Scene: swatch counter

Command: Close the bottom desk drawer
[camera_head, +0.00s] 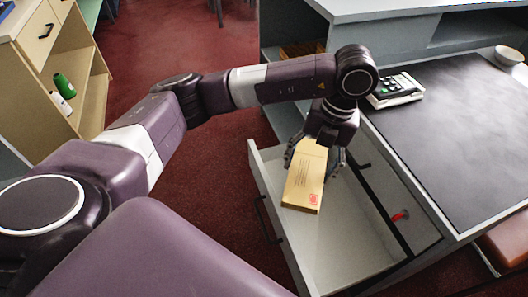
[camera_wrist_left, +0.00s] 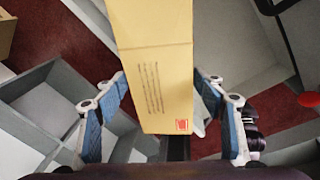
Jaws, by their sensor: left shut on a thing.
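A desk drawer (camera_head: 345,262) with pale grey walls stands pulled out from the desk, its bare floor showing. Its front, with a dark handle (camera_head: 262,218), faces left. I cannot tell for sure that it is the bottom one. My left gripper (camera_head: 316,158) is shut on a tan box (camera_head: 303,185) with printed lines and a red stamp. The box is tilted, over the drawer's far part; I cannot tell whether it touches the drawer. In the left wrist view the box (camera_wrist_left: 155,60) sits between the blue-padded fingers. My right gripper is not in view.
A red thing (camera_head: 400,216) shows on the desk's side by the drawer. A wooden shelf unit (camera_head: 75,75) stands at left. Red carpet (camera_head: 215,165) lies clear between.

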